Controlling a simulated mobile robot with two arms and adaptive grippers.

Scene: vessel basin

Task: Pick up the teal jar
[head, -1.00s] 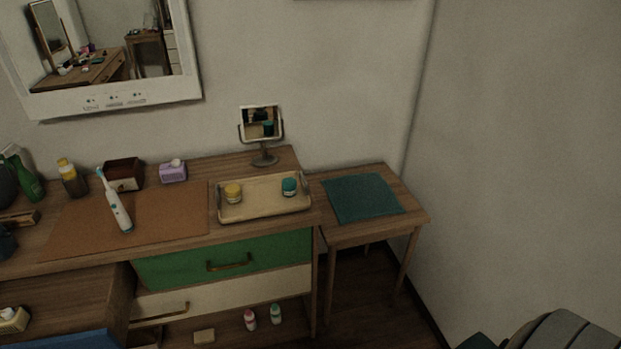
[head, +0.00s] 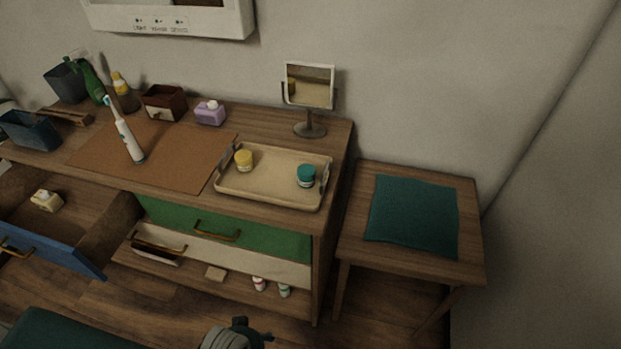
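The teal jar (head: 306,175) stands upright at the right end of the beige tray (head: 262,203) on the dresser top. A yellow jar (head: 243,160) stands in the same tray, at its left end, well apart from the teal jar. A grey and black part of my own body shows at the bottom edge, far from the tray.
A small stand mirror (head: 310,90) is just behind the tray. A brown mat (head: 160,155) with an electric toothbrush (head: 127,138) lies to the left. A blue-fronted drawer (head: 55,252) stands open at left. A side table (head: 418,260) with a teal cloth (head: 412,215) is at right.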

